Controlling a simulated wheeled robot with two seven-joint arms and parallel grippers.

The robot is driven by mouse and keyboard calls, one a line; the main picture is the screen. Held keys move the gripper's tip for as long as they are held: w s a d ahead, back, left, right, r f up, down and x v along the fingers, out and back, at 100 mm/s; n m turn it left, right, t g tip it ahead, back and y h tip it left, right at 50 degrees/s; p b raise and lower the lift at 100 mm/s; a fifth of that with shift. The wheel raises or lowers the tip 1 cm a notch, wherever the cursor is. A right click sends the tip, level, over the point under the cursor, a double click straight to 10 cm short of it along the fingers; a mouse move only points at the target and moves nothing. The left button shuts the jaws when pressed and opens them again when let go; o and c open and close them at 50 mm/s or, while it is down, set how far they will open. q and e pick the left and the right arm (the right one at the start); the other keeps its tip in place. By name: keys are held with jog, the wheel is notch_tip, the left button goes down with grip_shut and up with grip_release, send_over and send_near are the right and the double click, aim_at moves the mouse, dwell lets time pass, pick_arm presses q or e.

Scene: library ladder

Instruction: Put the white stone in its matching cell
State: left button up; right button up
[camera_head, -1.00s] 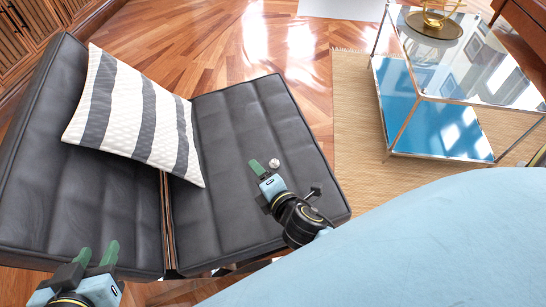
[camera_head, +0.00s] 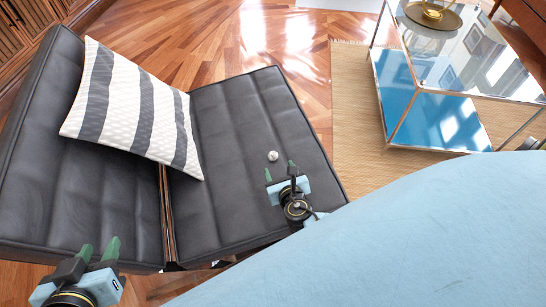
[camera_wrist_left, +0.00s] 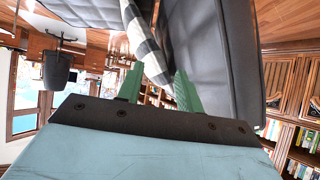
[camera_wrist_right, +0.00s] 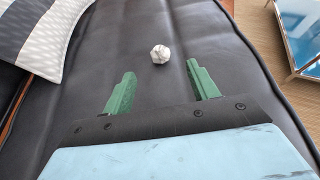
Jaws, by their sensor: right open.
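The white stone (camera_head: 273,156) is a small faceted ball lying on the black leather seat (camera_head: 235,110). My right gripper (camera_head: 280,170) is open just short of the stone and low over the seat. In the right wrist view the stone (camera_wrist_right: 160,54) lies ahead of the fingertips and between their lines, apart from both fingers. My left gripper (camera_head: 98,247) is over the near left end of the leather seating. In the left wrist view its fingers (camera_wrist_left: 158,85) stand apart with nothing between them. No cell for the stone can be made out.
A striped grey and white pillow (camera_head: 135,108) lies on the left of the seating. A glass and metal table (camera_head: 440,100) with a blue lower shelf stands at the right, bearing a gold dish (camera_head: 432,15). A beige rug (camera_head: 352,110) lies between them.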

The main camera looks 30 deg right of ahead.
aim_at(274, 157)
jog(key=shift+b+x, duration=0.45)
jog(key=shift+x, duration=0.75)
jog(key=shift+w+d+f, duration=0.1)
jog(key=shift+w+f, duration=0.15)
jog(key=shift+w, duration=0.15)
jog(key=b+x, duration=0.3)
jog(key=x, duration=0.1)
jog(key=shift+w+f, duration=0.15)
jog(key=shift+f, duration=0.1)
jog(key=shift+w, duration=0.2)
pick_arm(q)
jog(key=w+d+r+t+h, duration=0.1)
jog(key=r+t+h, duration=0.1)
jog(key=r+t, duration=0.3)
jog(key=d+r+t+h, duration=0.2)
jog(key=r+t, duration=0.4)
jog(key=r, duration=0.5)
jog(key=shift+w+d+r, duration=0.15)
jog(key=shift+w+d, duration=0.15)
jog(key=shift+w, duration=0.1)
pick_arm(e)
jog(key=shift+c, duration=0.3)
jog(key=c, duration=1.1)
pick_arm(q)
jog(key=shift+w, duration=0.1)
